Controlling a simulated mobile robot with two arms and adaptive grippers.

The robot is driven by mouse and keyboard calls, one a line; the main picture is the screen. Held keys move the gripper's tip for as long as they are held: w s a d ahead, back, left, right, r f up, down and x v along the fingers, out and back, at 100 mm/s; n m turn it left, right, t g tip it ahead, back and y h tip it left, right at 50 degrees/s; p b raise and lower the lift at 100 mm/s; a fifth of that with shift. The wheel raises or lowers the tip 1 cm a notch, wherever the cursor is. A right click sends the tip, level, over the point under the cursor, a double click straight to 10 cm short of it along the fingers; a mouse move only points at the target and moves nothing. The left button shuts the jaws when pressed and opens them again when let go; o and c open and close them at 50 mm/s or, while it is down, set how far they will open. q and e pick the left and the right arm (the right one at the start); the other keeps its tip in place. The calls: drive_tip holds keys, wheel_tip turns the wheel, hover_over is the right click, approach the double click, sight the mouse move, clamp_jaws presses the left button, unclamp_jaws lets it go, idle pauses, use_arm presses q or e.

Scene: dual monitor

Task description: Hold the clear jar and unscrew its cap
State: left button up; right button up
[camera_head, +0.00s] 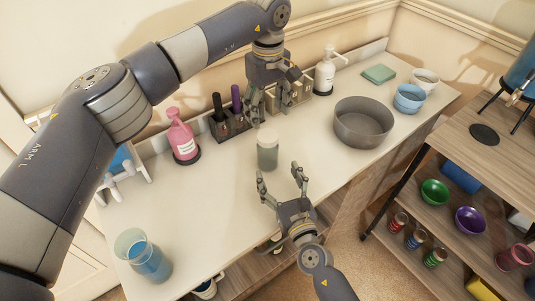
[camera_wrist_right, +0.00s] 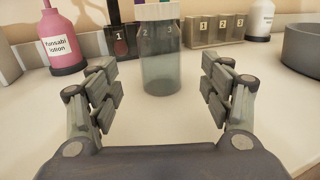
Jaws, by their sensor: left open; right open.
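The clear jar (camera_head: 267,155) stands upright near the middle of the counter, with a pale cap (camera_head: 267,136) on its top. In the right wrist view, the jar (camera_wrist_right: 161,65) stands ahead, centred between my fingers, and its cap (camera_wrist_right: 156,12) is at the top edge. My right gripper (camera_head: 281,178) is open and empty just in front of the jar, apart from it. My left gripper (camera_head: 269,119) points down with open jaws, above and behind the jar in the picture. Its exact distance from the cap is hard to tell.
A pink lotion bottle (camera_head: 182,137) and a dark numbered holder (camera_head: 229,125) stand left of the jar. A grey bowl (camera_head: 363,122) and a white pump bottle (camera_head: 325,72) are to the right. A beaker of blue liquid (camera_head: 144,256) stands front left.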

sight(271, 160)
drive_tip(key=x, duration=0.8)
drive_tip(key=shift+w, duration=0.15)
clamp_jaws()
use_arm(q)
drive_tip(key=shift+f, duration=4.05)
drive_tip(key=shift+c, duration=0.3)
